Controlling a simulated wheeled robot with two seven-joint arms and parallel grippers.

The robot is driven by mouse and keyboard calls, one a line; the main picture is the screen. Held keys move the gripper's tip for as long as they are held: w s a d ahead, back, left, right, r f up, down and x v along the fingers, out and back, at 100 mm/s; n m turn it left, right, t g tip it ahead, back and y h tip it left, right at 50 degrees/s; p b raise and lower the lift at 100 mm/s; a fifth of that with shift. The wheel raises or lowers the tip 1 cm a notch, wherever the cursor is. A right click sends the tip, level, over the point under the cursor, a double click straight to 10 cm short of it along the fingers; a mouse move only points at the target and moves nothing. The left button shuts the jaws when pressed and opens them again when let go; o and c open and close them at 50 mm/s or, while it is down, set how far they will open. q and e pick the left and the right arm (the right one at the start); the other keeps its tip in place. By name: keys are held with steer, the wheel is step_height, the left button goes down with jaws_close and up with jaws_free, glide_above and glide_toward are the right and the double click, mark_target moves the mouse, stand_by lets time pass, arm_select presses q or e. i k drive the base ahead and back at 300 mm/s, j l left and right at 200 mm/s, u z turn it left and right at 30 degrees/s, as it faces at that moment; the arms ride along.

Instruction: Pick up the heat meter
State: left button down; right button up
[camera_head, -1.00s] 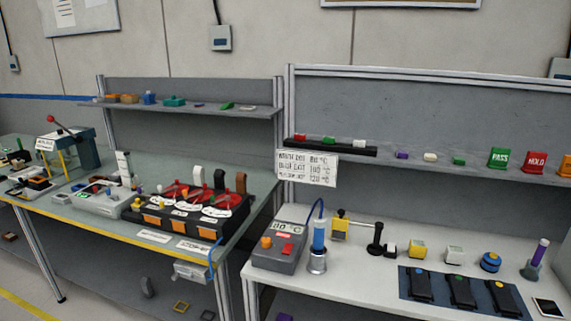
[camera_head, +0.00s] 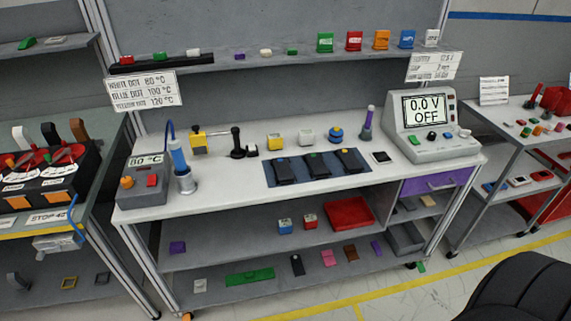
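I cannot tell for sure which item is the heat meter. A grey box with an 80 °C display (camera_head: 143,183), an orange knob and a red switch stands at the left end of the white bench. A blue-handled tool (camera_head: 177,157) on a blue cable stands in a metal holder (camera_head: 186,183) beside it. A small yellow and black device (camera_head: 198,143) sits behind them, next to a black stand (camera_head: 237,146). A large light grey unit reading 0.0 V OFF (camera_head: 430,124) stands at the bench's right end. Neither of my grippers is in view.
A blue mat (camera_head: 330,174) with several black devices lies mid-bench. A temperature sign (camera_head: 145,90) hangs at upper left. A shelf (camera_head: 220,61) with small blocks runs above. A red tray (camera_head: 349,213) sits below. A grey cart (camera_head: 500,150) stands right, past a floor gap.

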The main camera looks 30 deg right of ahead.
mark_target(309, 222)
steer(key=z, duration=1.05)
